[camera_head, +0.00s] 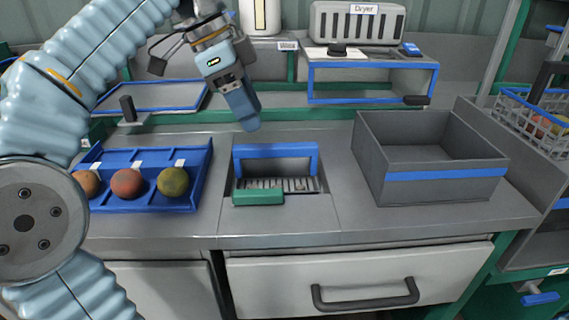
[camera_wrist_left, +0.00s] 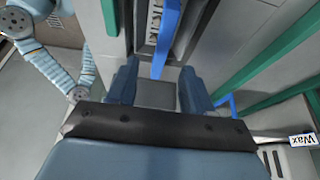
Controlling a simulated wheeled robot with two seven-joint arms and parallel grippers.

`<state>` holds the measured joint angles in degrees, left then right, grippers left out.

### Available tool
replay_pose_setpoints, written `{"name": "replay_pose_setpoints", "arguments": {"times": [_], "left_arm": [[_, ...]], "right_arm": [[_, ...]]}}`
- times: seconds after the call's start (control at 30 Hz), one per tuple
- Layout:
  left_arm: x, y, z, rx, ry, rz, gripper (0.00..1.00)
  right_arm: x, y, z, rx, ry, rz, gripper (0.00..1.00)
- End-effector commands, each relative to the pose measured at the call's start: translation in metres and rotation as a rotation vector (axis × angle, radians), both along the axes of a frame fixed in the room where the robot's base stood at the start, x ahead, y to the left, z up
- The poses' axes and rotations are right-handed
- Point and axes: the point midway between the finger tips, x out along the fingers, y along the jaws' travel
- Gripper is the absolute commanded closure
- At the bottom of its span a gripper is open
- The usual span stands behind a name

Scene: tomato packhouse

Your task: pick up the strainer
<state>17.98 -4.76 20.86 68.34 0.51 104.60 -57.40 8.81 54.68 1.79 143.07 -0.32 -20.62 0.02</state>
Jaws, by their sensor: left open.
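The strainer appears to be the slatted grey insert (camera_head: 300,184) with a raised blue handle (camera_head: 275,151), sitting in a recess in the counter. A green block (camera_head: 258,197) lies at its front left edge and hides part of it. My left gripper (camera_head: 249,126) hangs above and behind the blue handle, apart from it, with its fingers pointing down. In the left wrist view the two fingers (camera_wrist_left: 159,88) stand apart with nothing between them. The blue handle (camera_wrist_left: 167,38) and slats (camera_wrist_left: 151,25) show beyond the fingertips there. My right gripper is not in view.
A blue tray (camera_head: 145,204) with several tomatoes stands left of the recess. A grey bin (camera_head: 440,189) with a blue stripe stands to the right. Behind are a dryer (camera_head: 357,24) on a shelf and a "Wax" label (camera_wrist_left: 302,140). A drawer (camera_head: 360,289) lies below the counter.

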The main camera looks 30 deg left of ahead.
Motion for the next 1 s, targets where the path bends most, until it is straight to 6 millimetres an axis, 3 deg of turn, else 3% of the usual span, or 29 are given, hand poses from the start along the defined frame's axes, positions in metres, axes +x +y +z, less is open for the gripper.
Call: {"name": "replay_pose_setpoints", "arguments": {"times": [0.03, 0.2, 0.47, 0.7, 1.0], "left_arm": [[0.002, -0.003, -0.015, 0.000, 0.004, 0.000, 0.49], [0.009, -0.015, -0.045, 0.000, 0.002, 0.000, 0.49], [0.016, -0.024, -0.066, 0.000, 0.002, 0.000, 0.49], [0.029, -0.038, -0.099, 0.000, 0.002, 0.000, 0.49], [0.030, -0.040, -0.105, 0.000, 0.000, 0.001, 0.49]], "right_arm": [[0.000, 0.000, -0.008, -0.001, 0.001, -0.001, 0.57], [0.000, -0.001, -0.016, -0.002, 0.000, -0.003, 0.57], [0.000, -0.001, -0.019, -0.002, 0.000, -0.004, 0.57], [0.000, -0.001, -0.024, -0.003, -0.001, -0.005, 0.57], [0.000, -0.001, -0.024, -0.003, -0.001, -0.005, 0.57]]}}
